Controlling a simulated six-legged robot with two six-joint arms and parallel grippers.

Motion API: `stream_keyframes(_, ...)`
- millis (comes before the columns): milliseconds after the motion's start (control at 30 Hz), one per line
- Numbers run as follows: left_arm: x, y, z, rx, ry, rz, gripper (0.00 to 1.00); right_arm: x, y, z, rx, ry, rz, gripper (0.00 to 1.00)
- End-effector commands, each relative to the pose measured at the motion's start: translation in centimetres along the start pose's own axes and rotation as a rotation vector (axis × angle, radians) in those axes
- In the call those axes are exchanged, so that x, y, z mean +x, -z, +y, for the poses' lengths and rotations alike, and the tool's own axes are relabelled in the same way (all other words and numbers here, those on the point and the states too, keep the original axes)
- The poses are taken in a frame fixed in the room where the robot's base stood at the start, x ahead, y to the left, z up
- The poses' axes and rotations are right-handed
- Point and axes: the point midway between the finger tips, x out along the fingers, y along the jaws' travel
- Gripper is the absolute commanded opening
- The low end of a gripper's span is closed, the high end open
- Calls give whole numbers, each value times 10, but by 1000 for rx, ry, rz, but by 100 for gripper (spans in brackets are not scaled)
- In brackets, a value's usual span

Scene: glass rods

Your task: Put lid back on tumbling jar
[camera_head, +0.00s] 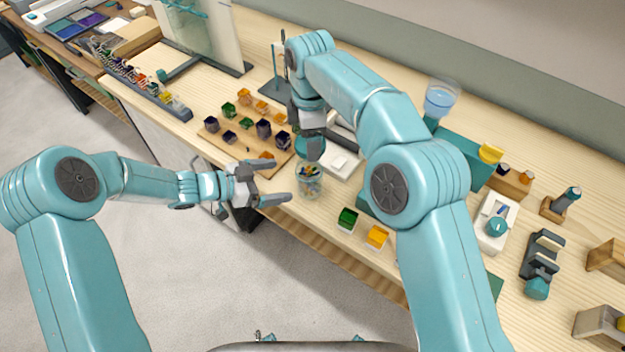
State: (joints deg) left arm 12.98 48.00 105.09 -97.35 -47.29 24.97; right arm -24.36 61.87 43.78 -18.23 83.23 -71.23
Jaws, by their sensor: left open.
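The tumbling jar (309,187) is a small clear jar with colourful pieces inside, near the table's front edge. My right gripper (311,133) points down above the jar. A dark teal piece, seemingly the lid (310,148), is at its tips, just above the jar's mouth. The right fingers are partly hidden by the arm, and the exact gap between lid and jar is unclear.
A wooden board (215,138) with several coloured glass pieces lies behind and left of the jar. A green box (347,219) and an amber box (377,237) stand to the right. A white scale-like device (342,163) is behind. A blue-filled beaker (439,100) stands farther back.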

Motion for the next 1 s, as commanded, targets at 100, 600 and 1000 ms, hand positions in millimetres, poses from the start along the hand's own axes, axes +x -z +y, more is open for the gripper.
stream_keyframes(100,23,0,2,-1,-4,-1,100,0,0,0,-1,0,0,45)
stream_keyframes(600,105,2,1,0,-1,-1,100,0,-4,1,0,0,0,45)
stream_keyframes(1000,111,1,1,-1,0,-1,100,0,-4,1,0,0,0,45)
